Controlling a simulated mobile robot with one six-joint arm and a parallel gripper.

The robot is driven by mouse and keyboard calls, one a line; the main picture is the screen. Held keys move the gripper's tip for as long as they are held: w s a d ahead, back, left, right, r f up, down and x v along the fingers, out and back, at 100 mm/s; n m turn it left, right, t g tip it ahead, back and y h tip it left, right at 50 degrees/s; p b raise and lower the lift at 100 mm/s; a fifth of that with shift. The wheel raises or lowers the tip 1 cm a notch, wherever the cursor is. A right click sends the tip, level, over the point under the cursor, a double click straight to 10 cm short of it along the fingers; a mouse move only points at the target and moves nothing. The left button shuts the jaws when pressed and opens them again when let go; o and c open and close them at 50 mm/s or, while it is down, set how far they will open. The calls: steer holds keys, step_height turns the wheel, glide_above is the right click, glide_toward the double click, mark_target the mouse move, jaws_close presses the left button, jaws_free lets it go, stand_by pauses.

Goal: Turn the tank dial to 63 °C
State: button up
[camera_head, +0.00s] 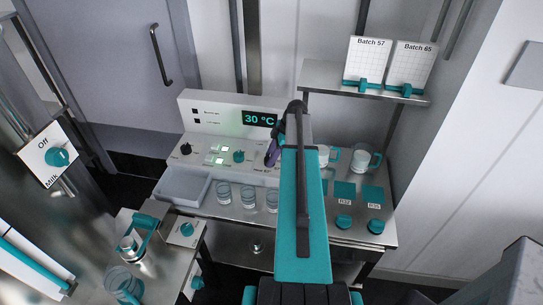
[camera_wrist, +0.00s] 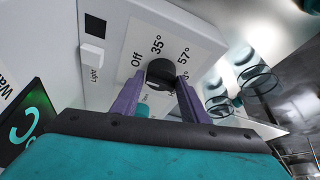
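The tank dial (camera_wrist: 161,73) is a black round knob on a white panel in the wrist view. Printed marks "Off", "35°" and "57°" run around it, and a further mark is partly hidden. My gripper (camera_wrist: 160,79) has two purple fingers, apart, with their tips on either side of the knob. Whether they touch it I cannot tell. In the head view my gripper (camera_head: 272,152) is at the panel's right part and hides the dial. The display (camera_head: 259,119) reads 30 °C.
Another black knob (camera_head: 186,149) and a teal knob (camera_head: 238,156) sit on the panel to the left. Several glass jars (camera_head: 247,197) stand in front of it. Mugs (camera_head: 361,159) stand to the right, below a shelf (camera_head: 330,77) with two batch cards.

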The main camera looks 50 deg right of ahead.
steer(key=c, duration=0.6)
steer(key=shift+o, duration=0.2)
steer(key=shift+d, duration=0.1)
